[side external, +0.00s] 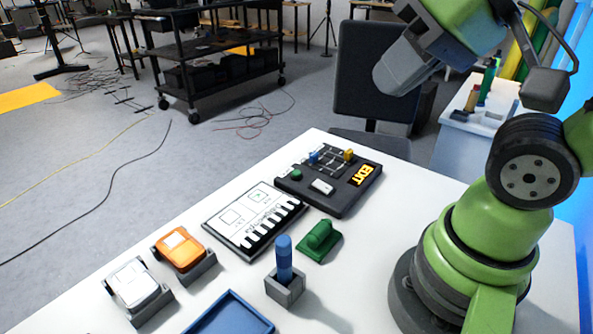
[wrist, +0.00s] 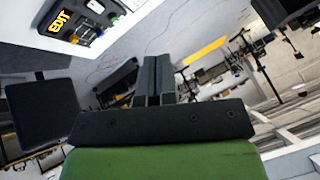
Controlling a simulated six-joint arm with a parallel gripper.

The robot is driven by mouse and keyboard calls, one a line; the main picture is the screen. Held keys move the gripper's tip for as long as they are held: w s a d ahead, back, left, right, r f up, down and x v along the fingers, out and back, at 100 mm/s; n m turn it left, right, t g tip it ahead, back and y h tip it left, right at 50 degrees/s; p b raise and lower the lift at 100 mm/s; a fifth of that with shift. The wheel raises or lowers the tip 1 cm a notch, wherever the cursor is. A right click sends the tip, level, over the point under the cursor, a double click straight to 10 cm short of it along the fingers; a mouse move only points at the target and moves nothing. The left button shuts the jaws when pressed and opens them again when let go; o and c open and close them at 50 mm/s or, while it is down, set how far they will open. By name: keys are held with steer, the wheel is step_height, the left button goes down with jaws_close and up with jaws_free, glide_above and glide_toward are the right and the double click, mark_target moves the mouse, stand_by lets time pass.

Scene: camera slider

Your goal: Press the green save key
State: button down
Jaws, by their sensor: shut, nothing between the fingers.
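The black console (side external: 335,201) lies on the white table, with a small round green key (side external: 296,174) at its left side. The key stands apart from my gripper (side external: 387,82), which is raised well above the table, up and to the right of the console. In the wrist view my gripper (wrist: 153,62) has its two dark fingers together, with nothing between them. The console's lit EDIT display (wrist: 62,21) shows at the top left there.
The console also has a white key (side external: 322,186), a blue slider knob (side external: 313,157) and a yellow one (side external: 349,154). Nearby are a printed keyboard card (side external: 252,215), a green block (side external: 318,240), a blue peg (side external: 284,258) in a grey holder, orange and white switches, and a blue tray (side external: 230,317).

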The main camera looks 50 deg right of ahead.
steer(key=n+t, duration=0.2)
steer(key=n, duration=1.3)
glide_above(297, 173)
step_height(297, 173, down, 16)
steer(key=shift+a+f, duration=0.1)
steer(key=shift+f, duration=0.3)
steer(key=shift+f, duration=4.4)
